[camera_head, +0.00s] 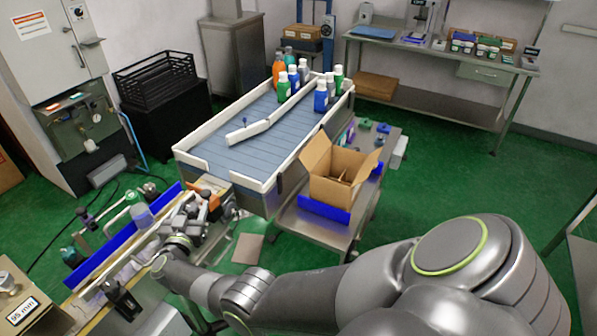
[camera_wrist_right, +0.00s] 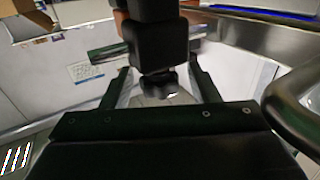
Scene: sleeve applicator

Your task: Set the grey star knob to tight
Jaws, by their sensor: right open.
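A dark star-shaped knob (camera_wrist_right: 156,84) sits under a black block (camera_wrist_right: 153,42) in the right wrist view. It looks dark grey to black, and I cannot read any marking on it. My right gripper (camera_wrist_right: 158,76) is open, with one finger on each side of the knob and a visible gap to each. In the head view my right arm reaches in from the right to the conveyor machine at lower left, where my right gripper (camera_head: 193,212) is among grey metal parts. The knob cannot be made out there. My left gripper is not in view.
A green-capped bottle (camera_head: 141,214) stands on the narrow conveyor, beside a blue rail (camera_head: 105,262). A display reading 95 mm (camera_head: 22,311) is at lower left. A curved metal bar (camera_wrist_right: 300,100) is close on the right in the wrist view. A cardboard box (camera_head: 335,188) stands on a cart.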

